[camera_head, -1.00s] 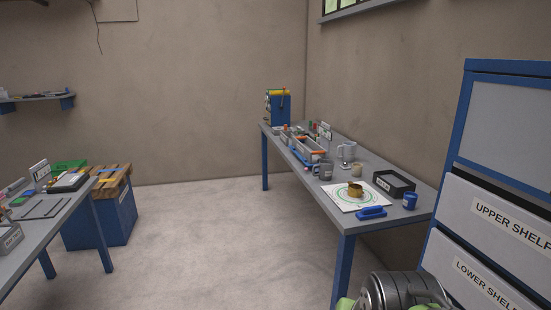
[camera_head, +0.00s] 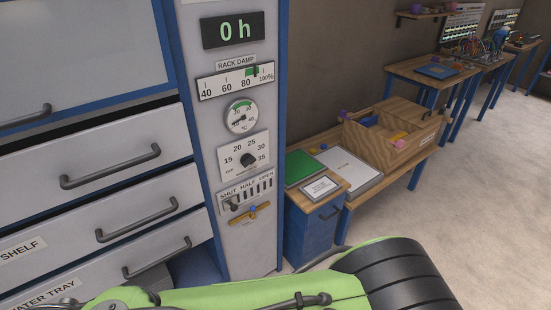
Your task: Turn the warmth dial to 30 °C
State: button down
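The warmth dial (camera_head: 249,159) is a small dark knob on a light plate in the cabinet's narrow control panel. Its scale reads 15, 20, 25, 30 and 35, with 15 at the left and 35 at the lower right. The knob is too small for me to read its setting surely. Above it is a round °C gauge (camera_head: 241,117) with a green band and a dark needle. My green and black arm crosses the bottom of the view, below the panel. My gripper is not in view.
The panel also holds a "0 h" display (camera_head: 233,31), a rack damp scale (camera_head: 236,81) and a shut/half/open slider (camera_head: 246,194). Drawers with protruding handles (camera_head: 112,167) are at the left. A wooden box (camera_head: 392,140) stands on a bench at the right. Floor at the right is clear.

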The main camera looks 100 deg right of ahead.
aim_at(247, 160)
jog(key=z, duration=3.25)
